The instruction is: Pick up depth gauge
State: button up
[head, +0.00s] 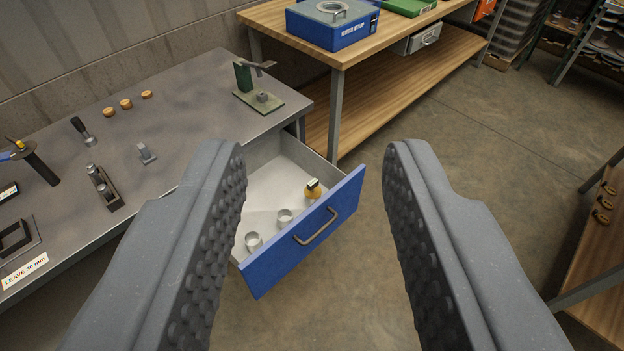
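My gripper (315,152) is open and empty, its two dark studded fingers wide apart in the foreground. I cannot tell for sure which thing is the depth gauge. A small yellow piece with a black and white top (313,190) stands in the open drawer (283,157), seen between the fingers. A small grey upright piece (147,153) stands on the grey bench (190,110), left of the left finger. A black T-shaped tool with a yellow part (38,165) is at the bench's left. My gripper touches none of these.
Two grey rings lie in the blue-fronted drawer, which sticks out from the bench. A green stand (255,92), a black-handled tool (82,130) and a dark block with pegs (104,188) are on the bench.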

aim_at(313, 191)
jog(key=i, duration=0.95)
